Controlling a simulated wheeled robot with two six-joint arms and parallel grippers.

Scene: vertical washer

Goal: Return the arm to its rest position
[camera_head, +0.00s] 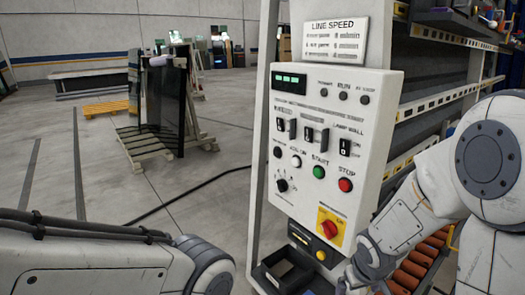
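My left arm (110,262) comes in along the bottom left, and its rounded joint sits left of the control panel's lower end. Its gripper is not in view. My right arm (435,205) hangs in from the right edge, bent. Its lower links (375,258) reach down in front of the panel's lower right side to the bottom edge of the picture. The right gripper is not in view, so I cannot see whether it holds anything. The white control panel (333,165) stands upright in the middle, with a green button (319,172) and a red button (345,185).
A red rotary switch on a yellow plate (330,228) is low on the panel. A black tray (285,270) juts out below it. Orange rollers (432,245) lie behind my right arm. A glass rack (165,100) stands back left. Open floor (90,185) lies left.

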